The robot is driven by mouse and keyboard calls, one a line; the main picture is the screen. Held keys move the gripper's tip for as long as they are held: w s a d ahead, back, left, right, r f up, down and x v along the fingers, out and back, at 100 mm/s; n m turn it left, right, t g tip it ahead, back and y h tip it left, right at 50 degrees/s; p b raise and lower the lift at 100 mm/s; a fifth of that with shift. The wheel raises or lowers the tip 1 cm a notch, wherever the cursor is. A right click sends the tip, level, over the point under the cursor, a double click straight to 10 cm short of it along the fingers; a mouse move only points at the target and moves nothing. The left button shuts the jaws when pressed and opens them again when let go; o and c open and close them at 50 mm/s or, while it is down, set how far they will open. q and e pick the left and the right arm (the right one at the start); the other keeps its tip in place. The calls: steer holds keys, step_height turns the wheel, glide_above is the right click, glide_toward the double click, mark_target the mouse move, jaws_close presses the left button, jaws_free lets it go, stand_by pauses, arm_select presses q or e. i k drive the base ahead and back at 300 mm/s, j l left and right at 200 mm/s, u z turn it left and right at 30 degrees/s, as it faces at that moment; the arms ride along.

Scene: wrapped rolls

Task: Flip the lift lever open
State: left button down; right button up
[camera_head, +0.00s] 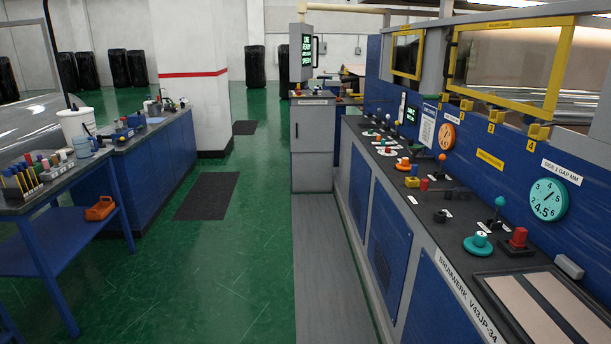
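A machine console (468,225) with a dark top runs along the right side of the camera_head view. Several levers and knobs stand on it. A lever with a teal ball (500,201) stands upright near the front, and one with an orange ball (442,157) stands farther back. A low black handle (450,190) lies between them. The small labels are too small to read, so I cannot tell which one is the lift lever. Neither of my grippers is in view.
A teal handwheel (478,244) and a red button (519,237) sit near the front levers. A grey step (330,270) runs along the console. A blue workbench (50,195) stands at left. The green floor (235,265) between is clear except for dark mats (208,196).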

mark_target(425, 182)
steer(key=i+z, duration=0.1)
steer(key=i, duration=0.5)
steer(key=i+j+z, duration=0.1)
steer(key=i, duration=0.55)
steer(key=i+j+z, duration=0.1)
steer(key=i, duration=0.5)
steer(key=i+l+z, duration=0.25)
steer(key=i+z, duration=0.2)
steer(key=i+l+z, duration=0.15)
steer(key=i+z, duration=0.3)
